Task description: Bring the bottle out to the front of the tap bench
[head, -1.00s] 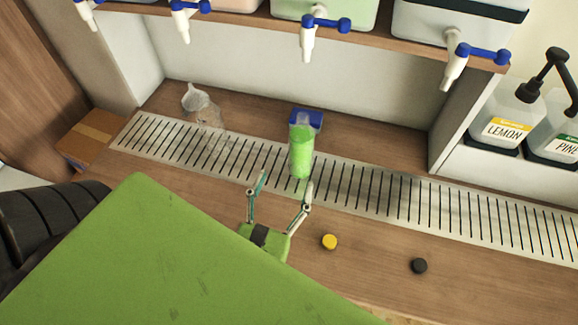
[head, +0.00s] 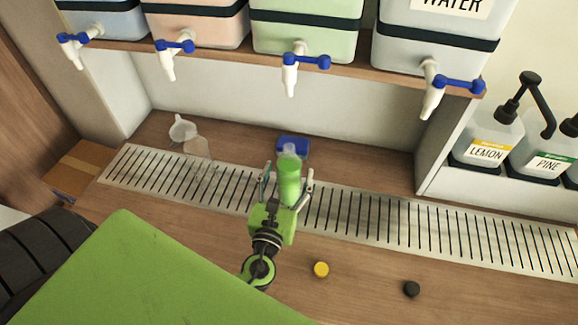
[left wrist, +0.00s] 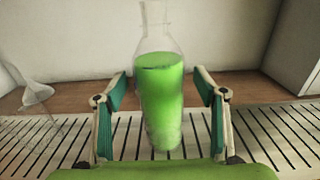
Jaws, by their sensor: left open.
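The bottle (head: 289,180) is clear and filled with green liquid up to its shoulder. It stands upright on the metal drain grate of the tap bench (head: 366,290). My left gripper (head: 288,182) is open, with a finger on each side of the bottle. In the left wrist view the bottle (left wrist: 161,95) stands between the two green-padded fingers (left wrist: 160,115), with a gap showing on both sides. My right gripper is not in view.
Taps, including one above the bottle (head: 292,75), hang from the drum shelf. A clear funnel (head: 182,130) and an empty clear bottle (head: 197,147) are left. A blue block (head: 293,146) is behind. Yellow (head: 321,269) and black (head: 411,289) caps lie in front.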

